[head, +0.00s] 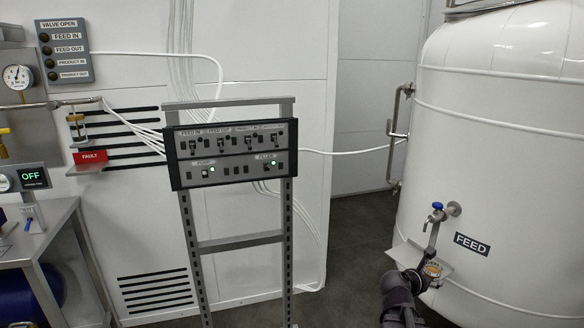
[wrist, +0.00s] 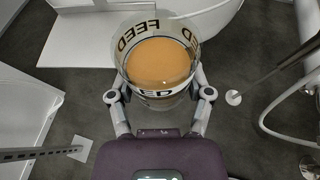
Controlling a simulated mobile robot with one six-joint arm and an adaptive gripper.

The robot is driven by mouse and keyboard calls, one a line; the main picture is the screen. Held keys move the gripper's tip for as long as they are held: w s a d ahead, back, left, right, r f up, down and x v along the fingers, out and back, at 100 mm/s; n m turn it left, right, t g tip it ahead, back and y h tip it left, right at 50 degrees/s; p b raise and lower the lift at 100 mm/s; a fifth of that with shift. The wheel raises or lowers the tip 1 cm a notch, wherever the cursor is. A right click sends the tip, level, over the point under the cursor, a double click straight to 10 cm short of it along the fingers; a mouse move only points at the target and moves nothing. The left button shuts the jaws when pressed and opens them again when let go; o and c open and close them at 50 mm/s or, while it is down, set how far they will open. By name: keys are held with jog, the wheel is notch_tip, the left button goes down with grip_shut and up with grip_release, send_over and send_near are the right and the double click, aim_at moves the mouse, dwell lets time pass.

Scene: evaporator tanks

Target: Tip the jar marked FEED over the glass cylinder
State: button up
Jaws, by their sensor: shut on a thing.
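The jar marked FEED (wrist: 157,62) is clear with black lettering and holds orange-brown liquid; in the wrist view it sits upright between my fingers. My gripper (wrist: 160,97) is shut on it from both sides. In the head view the jar (head: 432,270) is small, at the end of my gripper (head: 414,280), beside the white tank and a little below its tap. I cannot make out the glass cylinder in either view.
The white FEED tank (head: 490,150) fills the right, with a blue-handled tap (head: 436,215) and a small ledge (head: 408,255). A control panel (head: 232,155) stands on a metal frame in the middle. A metal bench (head: 40,228) is at left. Dark floor is open between frame and tank.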

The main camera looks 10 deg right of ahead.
notch_tip(320, 180, up, 20)
jog(key=p, duration=1.9)
jog(key=shift+p, duration=0.3)
